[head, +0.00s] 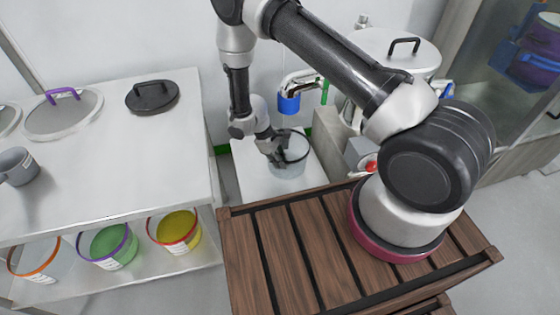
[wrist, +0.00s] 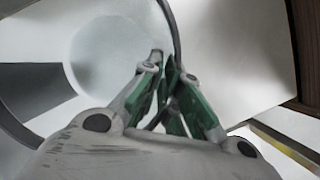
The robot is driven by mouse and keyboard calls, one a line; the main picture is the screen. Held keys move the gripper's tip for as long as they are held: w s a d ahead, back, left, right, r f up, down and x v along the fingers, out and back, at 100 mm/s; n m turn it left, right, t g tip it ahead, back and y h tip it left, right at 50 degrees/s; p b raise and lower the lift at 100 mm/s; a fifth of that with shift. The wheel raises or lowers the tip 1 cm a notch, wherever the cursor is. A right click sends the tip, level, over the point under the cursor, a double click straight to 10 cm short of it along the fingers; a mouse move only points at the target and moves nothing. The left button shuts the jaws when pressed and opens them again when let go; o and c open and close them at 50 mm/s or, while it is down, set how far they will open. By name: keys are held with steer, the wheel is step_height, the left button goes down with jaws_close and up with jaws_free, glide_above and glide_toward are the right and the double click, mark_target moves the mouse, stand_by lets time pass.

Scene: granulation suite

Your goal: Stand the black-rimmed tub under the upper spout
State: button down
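The black-rimmed tub (head: 288,170) is pale and upright at a white stand (head: 251,172), in the middle of the head view. Its dark rim also shows in the wrist view (wrist: 173,22), with the pale inside to the left. My gripper (head: 279,158) reaches down at the tub's left side. In the wrist view the fingertips (wrist: 167,66) are close together with the rim between them, shut on it. The spout with a blue collar (head: 289,103) shows just above the tub in the head view. I cannot tell whether the tub is directly below it or touching the stand.
A red-tipped fitting (head: 371,166) is right of the tub, beside a large lidded vessel (head: 385,45). A slatted wooden top (head: 285,250) is in front. The left bench (head: 120,150) holds lids and a grey cup (head: 17,166); colour-rimmed tubs (head: 110,245) sit on its lower shelf.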

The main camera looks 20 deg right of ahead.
steer(key=c, duration=2.1)
jaws_free()
steer(key=shift+f, duration=0.15)
steer(key=o, duration=0.5)
steer(key=shift+c, duration=0.2)
steer(key=v, duration=1.2)
